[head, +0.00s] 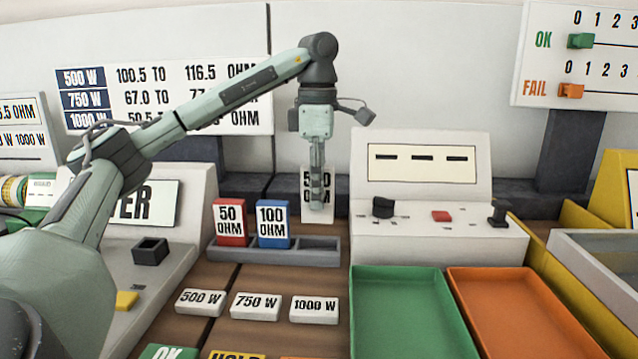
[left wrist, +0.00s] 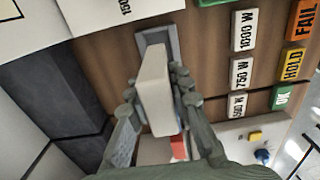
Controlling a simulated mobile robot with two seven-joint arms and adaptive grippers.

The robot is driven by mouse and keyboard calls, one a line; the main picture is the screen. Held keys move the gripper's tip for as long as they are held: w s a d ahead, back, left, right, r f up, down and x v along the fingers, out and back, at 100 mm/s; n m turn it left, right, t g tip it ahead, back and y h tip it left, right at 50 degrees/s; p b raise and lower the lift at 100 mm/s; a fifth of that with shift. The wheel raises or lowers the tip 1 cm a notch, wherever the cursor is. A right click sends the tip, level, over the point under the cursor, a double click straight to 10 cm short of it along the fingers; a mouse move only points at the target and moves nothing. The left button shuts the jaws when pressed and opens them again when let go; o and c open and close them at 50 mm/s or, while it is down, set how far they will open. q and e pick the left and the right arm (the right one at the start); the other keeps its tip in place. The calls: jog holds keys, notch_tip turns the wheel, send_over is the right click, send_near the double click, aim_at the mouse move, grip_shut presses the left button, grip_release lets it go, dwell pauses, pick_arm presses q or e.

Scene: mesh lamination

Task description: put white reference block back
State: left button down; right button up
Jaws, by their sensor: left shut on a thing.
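My left gripper (head: 317,203) is shut on the white reference block (head: 329,214) and holds it upright. In the head view the fingers cover the middle of its OHM label. The block also fills the middle of the left wrist view (left wrist: 154,88), between the fingers (left wrist: 152,102). The grey rack (head: 290,257) holds the red 50 OHM block (head: 230,224) and the blue 100 OHM block (head: 272,225). Its right compartment (head: 319,243) is empty. In the head view the white block appears just above and behind that compartment. My right gripper is not in view.
Three white watt tags, including the 750 W tag (head: 255,306), lie in front of the rack. A green tray (head: 408,340) and an orange tray (head: 520,335) are at the right. A white console (head: 440,240) stands behind them. The meter (head: 165,255) is at the left.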

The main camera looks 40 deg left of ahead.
aim_at(318, 221)
pick_arm(q)
jog(key=shift+f, duration=2.35)
jog(key=shift+f+b, duration=0.4)
jog(key=shift+f, duration=0.45)
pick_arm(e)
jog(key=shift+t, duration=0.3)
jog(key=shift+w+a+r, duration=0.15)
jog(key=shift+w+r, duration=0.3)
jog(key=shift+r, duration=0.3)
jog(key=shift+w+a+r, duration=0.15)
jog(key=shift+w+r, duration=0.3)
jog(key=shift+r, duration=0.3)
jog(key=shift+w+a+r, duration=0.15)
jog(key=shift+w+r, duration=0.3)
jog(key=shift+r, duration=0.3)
pick_arm(q)
jog(key=c, duration=1.3)
grip_release()
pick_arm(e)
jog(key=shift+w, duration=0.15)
